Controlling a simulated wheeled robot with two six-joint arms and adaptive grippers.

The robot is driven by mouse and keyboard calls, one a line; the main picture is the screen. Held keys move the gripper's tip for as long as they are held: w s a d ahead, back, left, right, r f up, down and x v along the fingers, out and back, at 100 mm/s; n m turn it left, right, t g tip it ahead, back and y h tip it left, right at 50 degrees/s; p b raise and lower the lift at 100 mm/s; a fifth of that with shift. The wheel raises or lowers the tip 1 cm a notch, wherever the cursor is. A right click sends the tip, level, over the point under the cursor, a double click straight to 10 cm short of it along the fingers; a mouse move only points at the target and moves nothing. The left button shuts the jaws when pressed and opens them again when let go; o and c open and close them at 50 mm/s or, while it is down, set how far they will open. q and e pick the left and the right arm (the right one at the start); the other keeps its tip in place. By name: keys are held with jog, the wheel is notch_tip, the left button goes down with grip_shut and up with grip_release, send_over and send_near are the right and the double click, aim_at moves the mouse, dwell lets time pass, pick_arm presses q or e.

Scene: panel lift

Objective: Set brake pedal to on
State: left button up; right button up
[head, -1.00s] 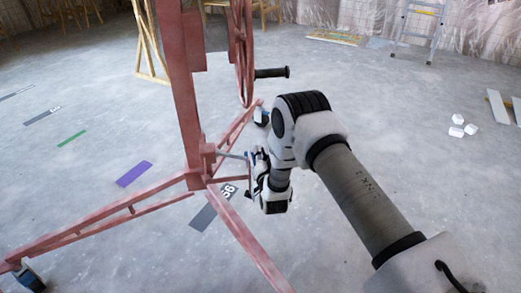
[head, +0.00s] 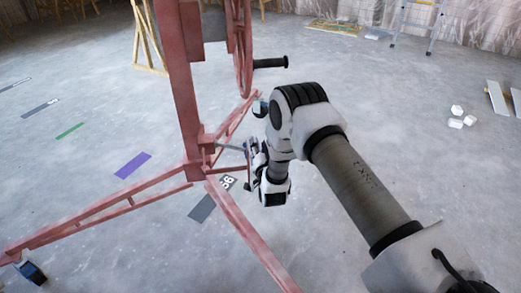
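The red panel lift (head: 177,90) stands on splayed legs left of the middle. A thin grey brake pedal (head: 230,147) juts to the right from the foot of its mast. My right gripper (head: 250,160) is at the outer end of this pedal, low beside the mast. My own wrist covers much of the gripper, so I cannot tell whether its fingers are apart or closed, or whether they touch the pedal. My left gripper is not in view.
The lift's crank wheel (head: 243,50) with its dark handle (head: 270,63) stands above the gripper. A red leg (head: 245,235) runs toward me, close below the gripper. White blocks (head: 457,117) and a ladder (head: 418,25) are far right. The floor between is clear.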

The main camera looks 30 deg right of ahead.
jog(key=v, duration=1.1)
jog(key=shift+s, duration=0.4)
jog(key=shift+a+r, duration=0.1)
jog(key=s+a+f+n+g+y+p, duration=0.1)
jog(key=s+f+g, duration=0.3)
jog(key=s, duration=0.4)
jog(key=s+a+f+n+g+y+p, duration=0.2)
jog(key=s+a+f+n+g, duration=0.2)
jog(key=s, duration=0.4)
jog(key=s+a+f+n+g+y+p, duration=0.1)
jog(key=s+f+g, duration=0.3)
jog(key=s, duration=0.4)
jog(key=shift+s+a+n+g+y+p, duration=0.3)
jog(key=shift+a+n+g+y, duration=0.3)
jog(key=shift+a+n+y, duration=0.15)
jog(key=s+a+n+g, duration=0.1)
jog(key=s+n+g, duration=0.25)
jog(key=s, duration=0.45)
notch_tip(320, 180, up, 38)
jog(key=p, duration=3.8)
jog(key=shift+y, duration=0.35)
jog(key=shift+w+a+f, duration=0.1)
